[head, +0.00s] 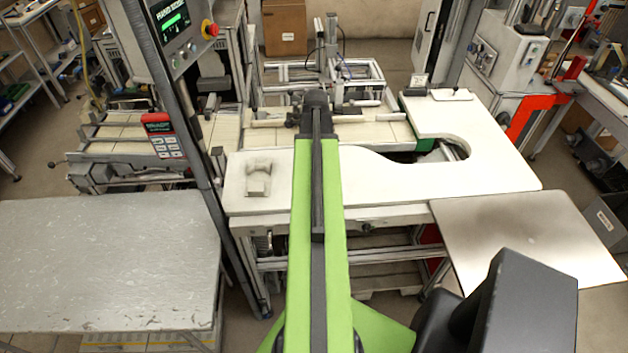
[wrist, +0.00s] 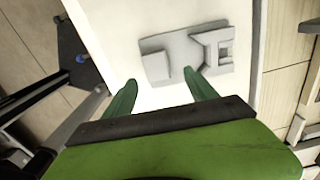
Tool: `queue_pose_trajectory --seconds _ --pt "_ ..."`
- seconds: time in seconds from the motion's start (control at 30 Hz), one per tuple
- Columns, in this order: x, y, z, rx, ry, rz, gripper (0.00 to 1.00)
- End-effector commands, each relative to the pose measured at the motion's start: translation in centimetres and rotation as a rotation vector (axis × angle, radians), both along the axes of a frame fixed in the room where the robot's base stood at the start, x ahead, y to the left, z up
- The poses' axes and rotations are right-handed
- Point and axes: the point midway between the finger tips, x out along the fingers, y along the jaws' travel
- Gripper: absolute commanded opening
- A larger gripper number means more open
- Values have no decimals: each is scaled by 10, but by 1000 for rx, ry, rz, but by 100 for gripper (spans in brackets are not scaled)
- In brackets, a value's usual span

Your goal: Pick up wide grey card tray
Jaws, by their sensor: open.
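The grey card tray (wrist: 185,58) lies on the white tabletop in the wrist view. It has a flat base, a raised block at its left and a slotted, angled holder at its right. In the head view the tray (head: 258,178) shows pale, near the left end of the white table. My gripper (wrist: 162,77) is open, with its two green fingers apart and nothing held between them. The fingertips appear at the tray's near edge in the wrist view; I cannot tell their height above it. In the head view the fingers are hidden behind my arm.
The white table (head: 400,185) is mostly bare, with a curved cutout at its right. A screen post (head: 187,110) stands just left of it. A grey worn table (head: 100,260) is at the left, a metal plate (head: 525,235) at the right. Machine frames stand behind.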

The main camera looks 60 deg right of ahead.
Motion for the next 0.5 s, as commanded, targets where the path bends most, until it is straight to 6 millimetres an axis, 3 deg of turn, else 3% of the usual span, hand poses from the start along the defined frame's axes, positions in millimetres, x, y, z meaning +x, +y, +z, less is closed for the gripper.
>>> queue_pose_trajectory --seconds 0.23,0.5 --pt "0 1 -10 0 0 0 66" --pt "1 7 -54 0 0 -1 66"
